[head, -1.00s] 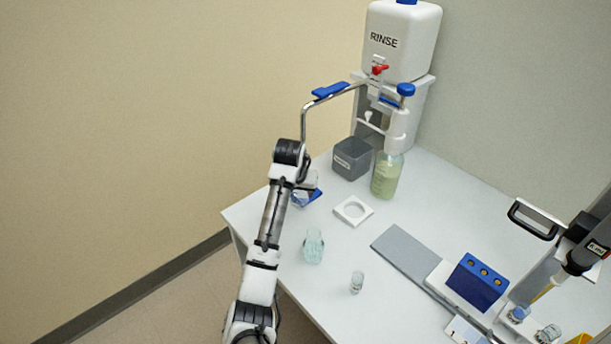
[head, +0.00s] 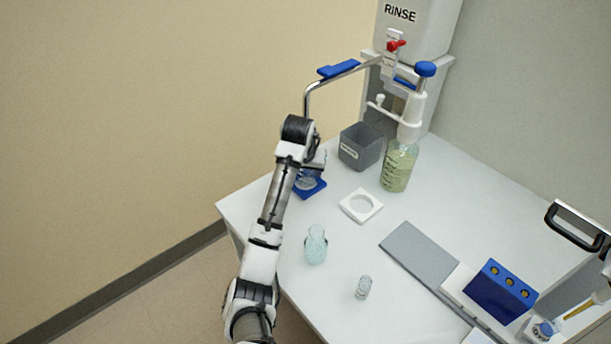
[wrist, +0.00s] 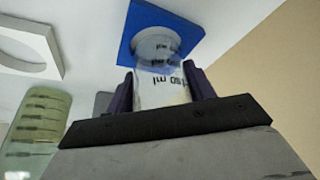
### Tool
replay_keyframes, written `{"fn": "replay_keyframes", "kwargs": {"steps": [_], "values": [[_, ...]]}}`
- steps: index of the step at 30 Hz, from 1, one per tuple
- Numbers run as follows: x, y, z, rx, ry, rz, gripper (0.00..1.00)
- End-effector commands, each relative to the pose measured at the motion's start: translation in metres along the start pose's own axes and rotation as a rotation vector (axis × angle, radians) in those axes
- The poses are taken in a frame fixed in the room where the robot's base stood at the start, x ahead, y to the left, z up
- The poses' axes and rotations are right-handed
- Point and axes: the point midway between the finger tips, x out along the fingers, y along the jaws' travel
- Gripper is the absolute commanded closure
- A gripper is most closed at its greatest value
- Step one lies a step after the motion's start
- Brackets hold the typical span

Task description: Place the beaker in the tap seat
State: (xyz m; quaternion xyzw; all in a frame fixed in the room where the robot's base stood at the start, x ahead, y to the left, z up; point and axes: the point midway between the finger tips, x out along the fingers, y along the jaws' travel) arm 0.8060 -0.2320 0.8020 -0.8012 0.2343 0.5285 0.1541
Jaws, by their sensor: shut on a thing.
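The clear glass beaker (wrist: 160,78) with black volume marks is between the two dark fingers of my gripper (wrist: 161,92), which is shut on it. The tap seat is a blue square plate (wrist: 185,18) at the table's left edge, under the bent metal tap spout. In the wrist view the beaker's far end overlaps the plate. In the head view the beaker (head: 306,180) shows low over the blue seat (head: 319,191), partly hidden by my gripper (head: 313,162). I cannot tell whether it touches the seat.
A white ring seat (head: 374,214), a grey bin (head: 362,147) and a pump bottle of pale liquid (head: 398,168) stand to the right. A glass flask (head: 316,245) and a small vial (head: 363,287) stand in front. The metal spout (head: 306,100) rises close behind my gripper.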

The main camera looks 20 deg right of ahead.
Motion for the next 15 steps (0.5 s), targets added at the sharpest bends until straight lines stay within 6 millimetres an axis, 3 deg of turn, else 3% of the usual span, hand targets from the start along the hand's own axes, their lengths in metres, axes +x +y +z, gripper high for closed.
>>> {"fn": "replay_keyframes", "kwargs": {"steps": [1,5,8,9,14,15], "values": [[0.0111,0.0003,0.0076,-0.001,-0.012,0.000,0.71],[0.0113,0.0009,0.0092,-0.001,-0.018,0.000,0.84],[0.0119,0.0010,0.0098,-0.002,-0.021,0.000,0.85],[0.0124,0.0011,0.0102,-0.002,-0.022,0.000,0.45],[0.0114,0.0009,0.0094,-0.002,-0.019,0.000,0.25],[0.0111,0.0009,0.0090,-0.002,-0.018,0.000,0.25]]}}
